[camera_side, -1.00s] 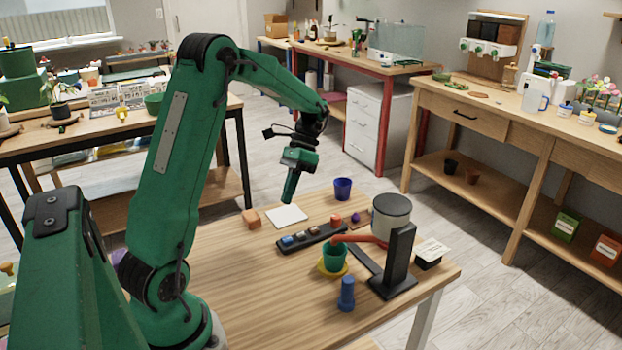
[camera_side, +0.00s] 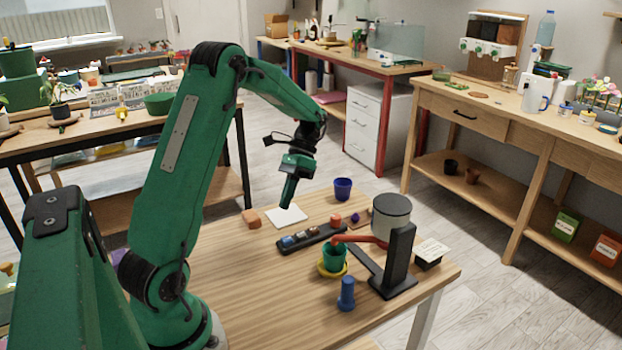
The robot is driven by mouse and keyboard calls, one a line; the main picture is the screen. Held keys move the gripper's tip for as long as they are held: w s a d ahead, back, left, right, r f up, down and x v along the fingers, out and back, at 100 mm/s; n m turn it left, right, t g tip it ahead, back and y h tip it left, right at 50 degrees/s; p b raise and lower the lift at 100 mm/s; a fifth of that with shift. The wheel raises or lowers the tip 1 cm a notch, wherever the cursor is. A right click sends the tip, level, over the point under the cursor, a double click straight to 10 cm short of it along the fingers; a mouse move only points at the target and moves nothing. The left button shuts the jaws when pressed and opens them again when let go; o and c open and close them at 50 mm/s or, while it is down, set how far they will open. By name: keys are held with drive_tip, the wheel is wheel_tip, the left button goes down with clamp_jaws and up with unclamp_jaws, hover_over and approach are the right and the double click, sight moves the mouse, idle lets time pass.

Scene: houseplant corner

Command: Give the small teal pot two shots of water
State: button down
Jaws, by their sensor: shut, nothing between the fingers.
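The small teal pot (camera_side: 335,257) stands upright on a yellow saucer (camera_side: 327,271) near the right part of the table. Beside it is a dispenser with a grey round tank (camera_side: 391,217) on a black stand (camera_side: 398,262). A red-orange arm or spout (camera_side: 358,239) reaches from the tank to over the pot. The inside of the pot is too small to read. My gripper (camera_side: 287,203) is shut and empty, pointing down above the white sheet, apart from the pot and the dispenser, to their upper left.
A black strip with several colored blocks (camera_side: 311,238) lies left of the pot. The table's left front is clear.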

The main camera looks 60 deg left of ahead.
sight(289, 237)
drive_tip(key=shift+f, duration=3.9)
drive_tip(key=shift+f, duration=0.2)
drive_tip(key=shift+d+f, duration=0.1)
drive_tip(key=shift+f, duration=0.15)
drive_tip(key=shift+f, duration=0.5)
drive_tip(key=shift+w+r, duration=0.1)
idle(0.5)
drive_tip(key=shift+r, duration=0.85)
drive_tip(key=shift+r, duration=0.1)
drive_tip(key=shift+r, duration=2.45)
